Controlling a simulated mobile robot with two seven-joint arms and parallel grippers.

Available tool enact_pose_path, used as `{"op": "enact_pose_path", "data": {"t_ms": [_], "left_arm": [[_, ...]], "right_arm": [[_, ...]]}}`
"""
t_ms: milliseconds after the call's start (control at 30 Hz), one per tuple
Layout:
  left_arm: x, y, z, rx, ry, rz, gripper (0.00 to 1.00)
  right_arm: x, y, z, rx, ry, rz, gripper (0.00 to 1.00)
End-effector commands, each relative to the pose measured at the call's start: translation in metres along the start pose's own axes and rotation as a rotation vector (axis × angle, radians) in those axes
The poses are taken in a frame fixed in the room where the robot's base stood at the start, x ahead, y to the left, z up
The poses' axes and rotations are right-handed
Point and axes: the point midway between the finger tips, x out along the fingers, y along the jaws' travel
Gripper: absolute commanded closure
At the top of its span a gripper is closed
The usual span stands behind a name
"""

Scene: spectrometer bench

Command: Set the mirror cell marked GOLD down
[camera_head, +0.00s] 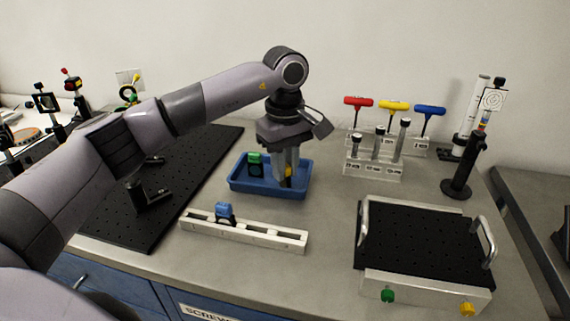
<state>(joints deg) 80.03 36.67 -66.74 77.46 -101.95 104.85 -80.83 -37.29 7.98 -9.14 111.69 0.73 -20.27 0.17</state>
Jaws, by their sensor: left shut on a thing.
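My left gripper (287,166) points down over the right half of a blue tray (268,193) on the bench. It is shut on a small piece with a yellow part (289,172), taken to be the GOLD mirror cell; its marking cannot be read and the fingers hide most of it. Whether it touches the tray floor I cannot tell. A green-topped cell (255,161) stands in the tray's left half. A blue-topped cell (224,211) sits on a long white slotted rail (270,236) in front of the tray. My right gripper is not in view.
A black perforated breadboard (203,164) lies left. A framed black plate with handles (424,243) stands front right. Bare bench lies between tray and plate.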

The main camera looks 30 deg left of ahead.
Motion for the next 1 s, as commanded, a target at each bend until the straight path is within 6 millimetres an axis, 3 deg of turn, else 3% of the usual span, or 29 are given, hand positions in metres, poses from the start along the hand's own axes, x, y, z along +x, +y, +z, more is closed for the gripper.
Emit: {"op": "enact_pose_path", "data": {"t_ms": [67,100,167,567,1000], "left_arm": [[0.004,0.000,0.000,0.000,0.000,0.000,1.00],[0.003,0.000,0.000,0.000,0.000,0.000,0.74],[0.003,0.000,0.000,0.000,0.000,0.000,0.55],[-0.004,0.000,0.000,0.000,0.000,0.001,0.55],[-0.093,0.001,0.000,0.000,0.001,0.003,0.55]], "right_arm": [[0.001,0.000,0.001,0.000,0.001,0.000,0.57],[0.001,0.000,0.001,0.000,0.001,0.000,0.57],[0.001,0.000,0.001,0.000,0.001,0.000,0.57],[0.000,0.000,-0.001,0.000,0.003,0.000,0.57],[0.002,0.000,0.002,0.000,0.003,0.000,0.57]]}}
